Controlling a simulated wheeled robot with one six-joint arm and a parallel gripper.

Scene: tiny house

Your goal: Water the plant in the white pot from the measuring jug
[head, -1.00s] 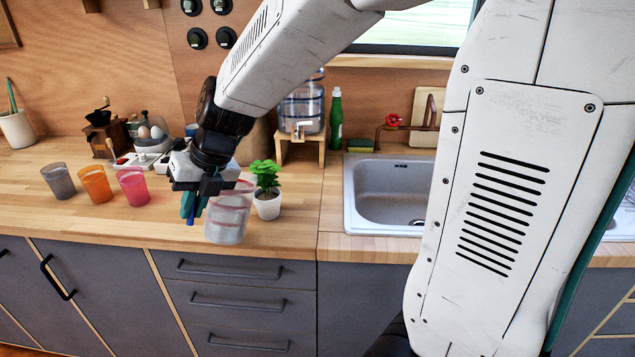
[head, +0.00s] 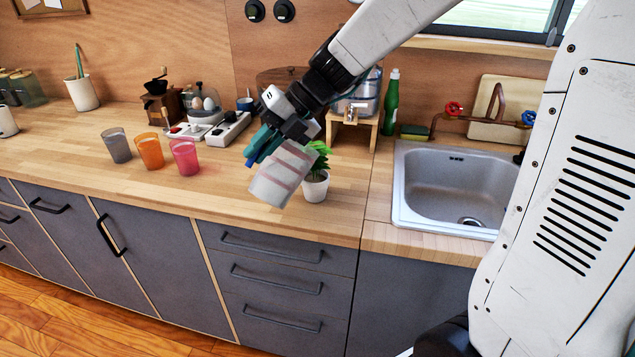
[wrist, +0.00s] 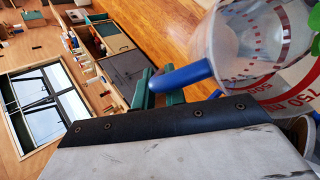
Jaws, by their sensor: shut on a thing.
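The measuring jug (head: 281,176) is clear with red markings. My gripper (head: 262,146) is shut on its blue handle and holds it above the counter's front part, tilted in the head view. In the wrist view the jug (wrist: 230,45) is at the upper right, with its blue handle (wrist: 181,76) between my green fingers (wrist: 160,90). The white pot (head: 316,188) with the green plant (head: 320,158) stands on the counter just right of the jug, partly behind it. Leaves also show at the wrist view's right edge (wrist: 316,40). I cannot see water leaving the jug.
Grey, orange and pink cups (head: 185,156) stand to the left on the wooden counter (head: 215,185). A water dispenser (head: 360,98) on a wooden stand and a green bottle (head: 391,102) are behind. The sink (head: 450,185) is to the right.

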